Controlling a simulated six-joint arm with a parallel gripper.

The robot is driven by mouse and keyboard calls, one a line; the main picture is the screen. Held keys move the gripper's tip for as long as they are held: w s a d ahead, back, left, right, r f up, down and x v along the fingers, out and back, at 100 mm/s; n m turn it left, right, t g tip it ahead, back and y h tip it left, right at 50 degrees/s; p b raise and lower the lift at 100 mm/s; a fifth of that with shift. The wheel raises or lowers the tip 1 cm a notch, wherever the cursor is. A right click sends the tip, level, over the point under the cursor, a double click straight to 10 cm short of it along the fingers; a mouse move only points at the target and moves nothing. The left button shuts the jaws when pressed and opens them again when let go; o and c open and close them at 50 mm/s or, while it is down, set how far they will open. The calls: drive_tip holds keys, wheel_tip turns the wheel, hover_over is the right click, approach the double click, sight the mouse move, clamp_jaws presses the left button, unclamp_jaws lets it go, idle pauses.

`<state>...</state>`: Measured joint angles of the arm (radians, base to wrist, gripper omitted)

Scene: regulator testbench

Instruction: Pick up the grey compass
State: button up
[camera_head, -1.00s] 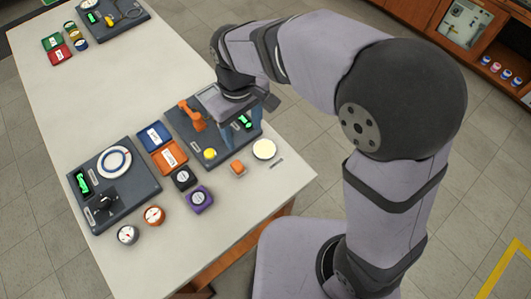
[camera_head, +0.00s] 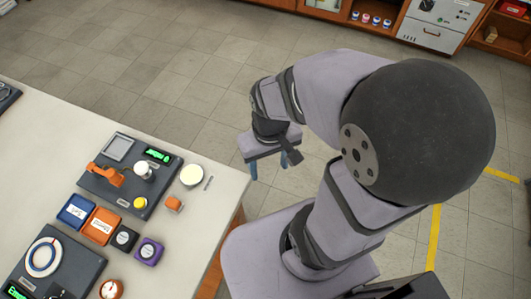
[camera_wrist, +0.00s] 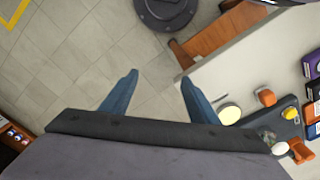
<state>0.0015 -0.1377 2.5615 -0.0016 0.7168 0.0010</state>
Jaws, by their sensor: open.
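No grey compass can be made out in either current view. A round orange-rimmed dial (camera_head: 111,289) shows at the bottom edge of the head view, and the table beyond that edge is cut off. My gripper (camera_head: 268,170) is open and empty, out past the table's right edge and above the floor. In the wrist view its two blue fingers (camera_wrist: 159,80) are spread apart with only floor tiles between them.
The table (camera_head: 200,225) carries a dark testbench panel (camera_head: 105,183) with an orange lever and a silver-white knob (camera_head: 144,171). A blue box (camera_head: 76,211), orange box (camera_head: 101,226), black box (camera_head: 124,239) and purple box (camera_head: 150,251) stand nearby. A cream disc (camera_head: 192,175) lies near the edge.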

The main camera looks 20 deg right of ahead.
sight(113, 294)
drive_tip(key=shift+c, duration=0.2)
drive_tip(key=s+a+f+m+g+y+b, duration=0.1)
drive_tip(key=a, duration=0.4)
drive_tip(key=s+a+f+m+g+y+b, duration=0.1)
drive_tip(key=a, duration=0.5)
drive_tip(key=s+a+f+m+g+y+b, duration=0.1)
drive_tip(key=a+f+y, duration=0.1)
drive_tip(key=a, duration=0.3)
drive_tip(key=shift+s+a, duration=0.15)
drive_tip(key=shift+a, duration=0.1)
drive_tip(key=s+a+m+g+y+b, duration=0.1)
drive_tip(key=s+a+m+y, duration=0.1)
drive_tip(key=a, duration=0.7)
drive_tip(key=s+a+m+g+y+b, duration=0.2)
drive_tip(key=s+a, duration=0.3)
drive_tip(key=a, duration=0.4)
drive_tip(key=s+a+m+g+y+b, duration=0.1)
drive_tip(key=s+a+m+y, duration=0.2)
drive_tip(key=a, duration=0.7)
drive_tip(key=shift+s+a+m+g+b, duration=0.1)
drive_tip(key=shift+s+m+g+b, duration=0.25)
drive_tip(key=shift+m, duration=0.25)
drive_tip(key=shift+p+x, duration=1.05)
drive_tip(key=shift+x, duration=2.55)
drive_tip(key=shift+w+a+f, duration=0.1)
drive_tip(key=shift+w, duration=0.05)
drive_tip(key=c, duration=0.9)
drive_tip(key=shift+c, duration=0.2)
